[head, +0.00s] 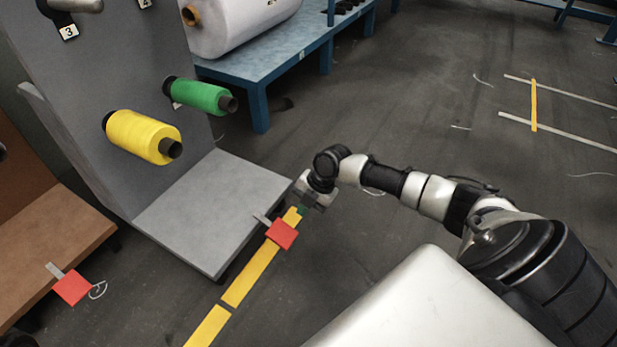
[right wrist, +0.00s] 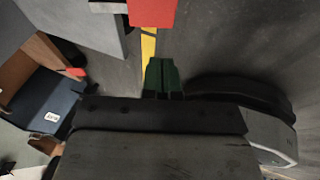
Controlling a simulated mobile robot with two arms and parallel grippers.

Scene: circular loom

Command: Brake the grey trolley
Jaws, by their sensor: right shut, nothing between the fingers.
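The grey trolley (head: 215,205) stands left of centre in the head view, a tall grey panel on a flat base. Its base also shows at the top left of the right wrist view (right wrist: 90,35). A red brake pedal (head: 282,234) sticks out on a short grey lever from the base's right side; it is at the top of the right wrist view (right wrist: 153,12). My right gripper (head: 303,209) is shut and empty, close to the pedal on its far side. In the wrist view a gap shows between its green fingertips (right wrist: 162,62) and the pedal. My left gripper is not in view.
The trolley holds a yellow spool (head: 145,136) and a green spool (head: 202,96). A brown trolley (head: 45,245) at left has its own red pedal (head: 71,288). A blue bench (head: 290,65) bears a big white roll.

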